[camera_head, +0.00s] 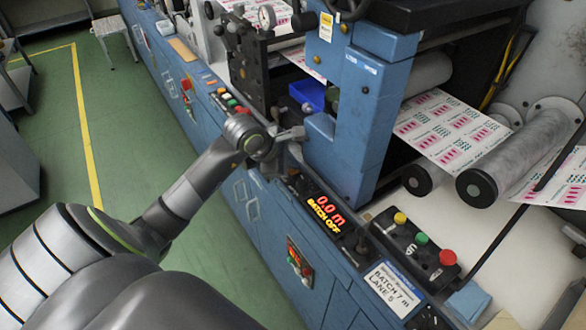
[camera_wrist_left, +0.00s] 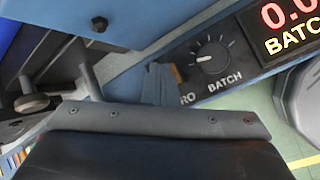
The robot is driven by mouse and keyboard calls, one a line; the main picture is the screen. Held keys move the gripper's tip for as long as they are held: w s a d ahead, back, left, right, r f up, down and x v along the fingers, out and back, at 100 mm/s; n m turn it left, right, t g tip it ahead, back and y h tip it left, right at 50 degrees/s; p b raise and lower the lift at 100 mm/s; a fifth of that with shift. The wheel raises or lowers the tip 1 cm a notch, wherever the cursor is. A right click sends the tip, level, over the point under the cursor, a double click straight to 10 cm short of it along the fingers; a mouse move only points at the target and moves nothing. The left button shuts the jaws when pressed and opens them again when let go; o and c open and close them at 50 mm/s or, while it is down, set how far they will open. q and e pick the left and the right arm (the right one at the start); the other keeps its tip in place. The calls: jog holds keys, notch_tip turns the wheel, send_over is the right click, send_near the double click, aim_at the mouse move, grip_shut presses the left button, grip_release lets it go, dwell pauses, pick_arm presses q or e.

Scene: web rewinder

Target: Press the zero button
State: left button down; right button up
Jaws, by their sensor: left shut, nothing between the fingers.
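The batch panel's display (camera_head: 325,210) reads "0.0 m" and "BATCH OFF"; part of it also shows in the left wrist view (camera_wrist_left: 292,28). The zero button itself cannot be made out. Only the end of its label, "RO" (camera_wrist_left: 187,99), shows, beside my left gripper's fingers (camera_wrist_left: 158,82). The fingers cover the area above that label. In the head view my left gripper (camera_head: 291,134) is over the blue machine front, just above the display panel. It is shut and empty. I cannot tell whether it touches the button. My right gripper is not in view.
A black batch knob (camera_wrist_left: 210,58) sits right beside the fingers. A blue upright (camera_head: 350,120) of the machine rises close to my left gripper. A control box (camera_head: 415,245) with yellow, green and red buttons lies to the right. Green floor is clear at left.

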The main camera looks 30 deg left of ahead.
aim_at(290, 171)
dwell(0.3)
pick_arm(q)
jog(key=shift+r+p, duration=0.5)
jog(key=shift+r, duration=0.4)
jog(key=shift+r, duration=0.1)
notch_tip(290, 171, up, 5)
jog(key=p, duration=0.2)
jog(key=shift+p, duration=0.3)
dwell(0.4)
